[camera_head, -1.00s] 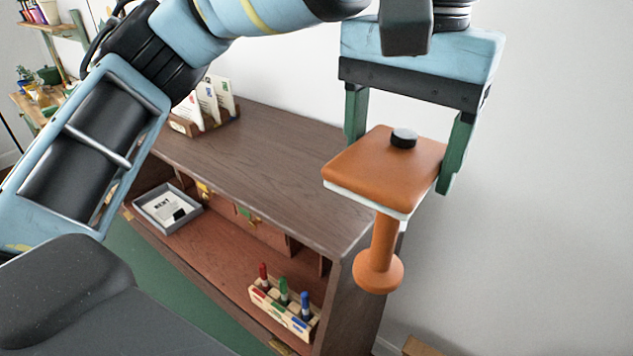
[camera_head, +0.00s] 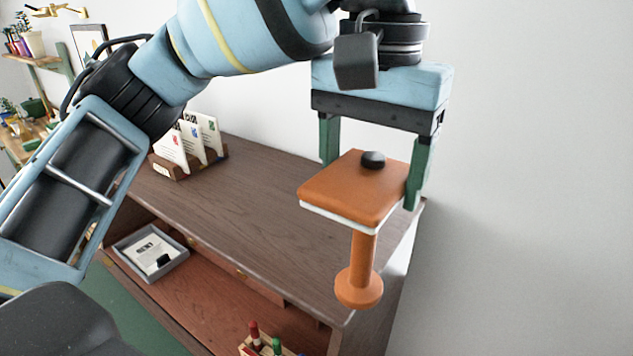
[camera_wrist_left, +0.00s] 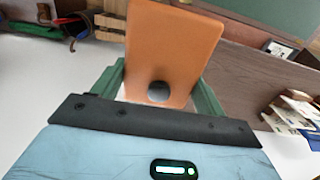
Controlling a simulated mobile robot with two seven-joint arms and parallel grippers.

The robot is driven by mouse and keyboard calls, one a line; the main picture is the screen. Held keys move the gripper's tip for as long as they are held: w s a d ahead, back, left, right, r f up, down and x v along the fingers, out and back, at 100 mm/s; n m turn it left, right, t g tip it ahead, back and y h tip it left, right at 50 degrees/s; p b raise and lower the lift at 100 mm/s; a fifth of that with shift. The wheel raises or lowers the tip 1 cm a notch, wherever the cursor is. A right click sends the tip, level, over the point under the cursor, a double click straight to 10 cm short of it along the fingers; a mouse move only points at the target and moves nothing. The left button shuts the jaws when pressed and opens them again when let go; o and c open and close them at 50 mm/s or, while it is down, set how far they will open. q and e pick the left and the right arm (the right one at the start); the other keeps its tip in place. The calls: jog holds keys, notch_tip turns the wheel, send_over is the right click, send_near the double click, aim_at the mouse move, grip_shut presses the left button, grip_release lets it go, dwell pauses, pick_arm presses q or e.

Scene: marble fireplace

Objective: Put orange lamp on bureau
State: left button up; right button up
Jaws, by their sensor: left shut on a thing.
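The orange lamp (camera_head: 362,252) has a square orange top with a black knob, a stem and a round base. My left gripper (camera_head: 370,180) is shut on the lamp's square top, one green finger at each side. The lamp hangs upright in the head view, its base overlapping the right front corner of the bureau top. I cannot tell whether the base touches anything. The bureau (camera_head: 255,190) is dark brown wood with an open front compartment. The left wrist view shows the lamp's top (camera_wrist_left: 170,50) between the fingers. My right gripper is not in view.
A letter holder (camera_head: 190,150) with cards stands on the bureau top at the back left. A grey tray (camera_head: 150,254) and a marker holder (camera_head: 262,346) are in the open compartment below. The middle of the bureau top is clear. A white wall (camera_head: 530,150) is behind.

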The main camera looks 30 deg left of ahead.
pick_arm(q)
jog(key=w+a+f, duration=0.4)
jog(key=w+a, duration=0.4)
jog(key=a, duration=0.2)
jog(key=shift+w+a+f, duration=0.2)
jog(key=shift+w+f, duration=0.15)
jog(key=shift+f, duration=0.15)
jog(key=o, duration=1.5)
jog(key=shift+o, duration=0.2)
notch_tip(320, 180, up, 12)
